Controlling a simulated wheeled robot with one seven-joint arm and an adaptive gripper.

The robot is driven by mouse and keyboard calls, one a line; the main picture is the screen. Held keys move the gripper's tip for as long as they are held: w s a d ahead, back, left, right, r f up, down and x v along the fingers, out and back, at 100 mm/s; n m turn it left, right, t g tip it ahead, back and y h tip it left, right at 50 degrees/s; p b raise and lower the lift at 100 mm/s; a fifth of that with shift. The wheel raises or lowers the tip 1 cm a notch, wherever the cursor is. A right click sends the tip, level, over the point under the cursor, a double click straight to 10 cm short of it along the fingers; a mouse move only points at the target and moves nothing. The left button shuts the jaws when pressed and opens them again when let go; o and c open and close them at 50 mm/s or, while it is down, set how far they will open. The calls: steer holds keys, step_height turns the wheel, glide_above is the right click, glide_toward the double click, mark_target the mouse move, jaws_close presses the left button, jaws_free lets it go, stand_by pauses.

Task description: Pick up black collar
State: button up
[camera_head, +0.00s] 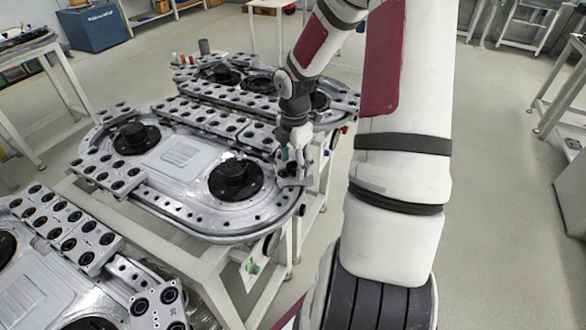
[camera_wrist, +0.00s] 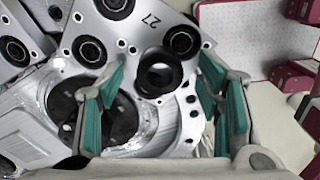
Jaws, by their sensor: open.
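In the wrist view a black collar (camera_wrist: 163,87) sits between my gripper's two green-padded fingers, near the plate's edge. Grey metal shows around and below it. My gripper (camera_wrist: 163,72) is open, with a finger on each side of the collar; I cannot tell if either touches it. In the head view my gripper (camera_head: 290,170) points down at the right end of the middle track plate (camera_head: 175,157). The collar is not clearly visible there, hidden by the fingers.
A perforated block marked 27 (camera_wrist: 130,25) with black-ringed holes lies just beyond the collar. A large black hub (camera_head: 236,178) stands left of my gripper. Another track plate (camera_head: 40,285) is at the front left. Open floor (camera_head: 500,200) lies to the right.

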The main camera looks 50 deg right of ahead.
steer(key=shift+f, duration=0.2)
steer(key=c, duration=1.4)
jaws_close()
steer(key=shift+r, duration=0.2)
